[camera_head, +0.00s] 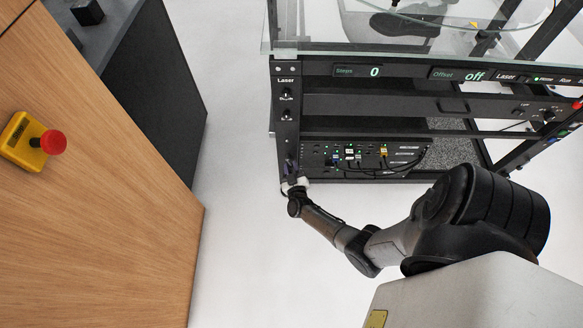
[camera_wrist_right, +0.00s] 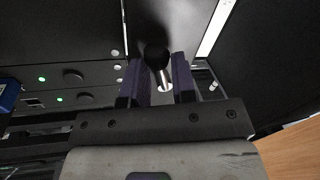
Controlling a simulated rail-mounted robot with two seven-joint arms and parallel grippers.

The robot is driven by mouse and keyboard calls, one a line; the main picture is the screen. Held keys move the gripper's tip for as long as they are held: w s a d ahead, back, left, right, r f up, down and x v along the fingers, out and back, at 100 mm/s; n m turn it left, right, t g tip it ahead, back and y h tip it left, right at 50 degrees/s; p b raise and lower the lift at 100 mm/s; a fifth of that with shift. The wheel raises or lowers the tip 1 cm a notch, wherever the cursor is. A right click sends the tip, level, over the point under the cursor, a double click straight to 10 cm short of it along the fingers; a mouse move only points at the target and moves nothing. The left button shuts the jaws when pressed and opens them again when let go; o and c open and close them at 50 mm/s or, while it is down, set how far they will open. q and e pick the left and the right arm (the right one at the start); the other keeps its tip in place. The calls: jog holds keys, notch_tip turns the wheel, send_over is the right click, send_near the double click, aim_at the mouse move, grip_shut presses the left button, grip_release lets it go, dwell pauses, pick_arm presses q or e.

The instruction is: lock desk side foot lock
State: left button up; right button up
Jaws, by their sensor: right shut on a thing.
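The black rack (camera_head: 400,104) has a front post (camera_head: 285,120) on the side facing the wooden desk. My right gripper (camera_head: 291,170) is at the low part of this post. In the right wrist view, a small lever with a black ball knob (camera_wrist_right: 156,56) and a short metal stem (camera_wrist_right: 165,82) sits between the fingers of my right gripper (camera_wrist_right: 159,80). I take this lever to be the desk side foot lock. The gripper is shut on it. In the head view my gripper and wrist hide the lever. My left gripper is not in view.
The wooden desk (camera_head: 90,190) stands on the left with a yellow box and red button (camera_head: 53,142). Clear pale floor (camera_head: 235,150) lies between desk and rack. Inside the rack, a panel (camera_head: 370,155) carries cables. A glass top (camera_head: 330,25) covers the rack.

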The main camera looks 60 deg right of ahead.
jog(key=m, duration=0.1)
jog(key=m+b, duration=0.1)
jog(key=w+m, duration=0.1)
jog(key=m, duration=0.1)
jog(key=shift+a+f+h+b, duration=0.15)
jog(key=shift+a+h+b, duration=0.1)
jog(key=shift+h+b, duration=0.15)
jog(key=o, duration=0.9)
